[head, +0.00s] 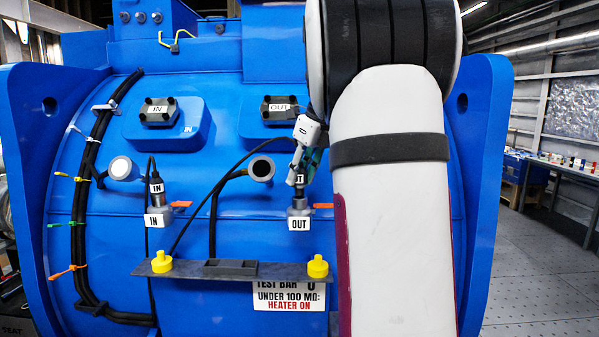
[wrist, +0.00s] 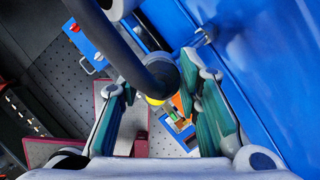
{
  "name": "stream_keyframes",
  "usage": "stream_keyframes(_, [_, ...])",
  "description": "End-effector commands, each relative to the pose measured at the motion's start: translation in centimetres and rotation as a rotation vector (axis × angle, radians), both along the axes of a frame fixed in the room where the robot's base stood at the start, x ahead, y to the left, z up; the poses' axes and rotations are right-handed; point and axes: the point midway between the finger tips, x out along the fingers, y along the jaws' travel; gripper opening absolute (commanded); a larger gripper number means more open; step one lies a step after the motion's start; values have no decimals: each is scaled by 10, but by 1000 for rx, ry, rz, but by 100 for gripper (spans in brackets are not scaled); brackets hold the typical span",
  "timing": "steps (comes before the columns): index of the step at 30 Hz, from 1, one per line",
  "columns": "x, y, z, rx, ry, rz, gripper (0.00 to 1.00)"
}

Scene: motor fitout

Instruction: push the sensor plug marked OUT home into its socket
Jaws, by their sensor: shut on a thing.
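The plug marked OUT (head: 299,180) stands upright over the grey socket (head: 299,206) with the OUT plate (head: 299,224). Its white label is partly hidden by my gripper (head: 301,176), which comes down from above and is shut on it. The label sits higher over its socket than the IN label does over its own; how far the plug is in, I cannot tell. In the wrist view, a thick black cable (wrist: 125,50) runs to a dark round end between my green-padded fingers (wrist: 158,95).
The IN plug (head: 156,186) stands in its socket at the left. A pipe stub (head: 261,168) and a thin black cable lie just left of my gripper. Below is a grey bar (head: 215,274) with two yellow knobs (head: 317,266). My arm hides the motor's right side.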

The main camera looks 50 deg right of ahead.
Motion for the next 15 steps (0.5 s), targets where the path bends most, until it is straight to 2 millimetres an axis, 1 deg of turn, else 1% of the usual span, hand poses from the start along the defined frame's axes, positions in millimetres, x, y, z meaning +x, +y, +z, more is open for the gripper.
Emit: stream_keyframes(15, [0, 0, -12, 1, 0, -1, 3])
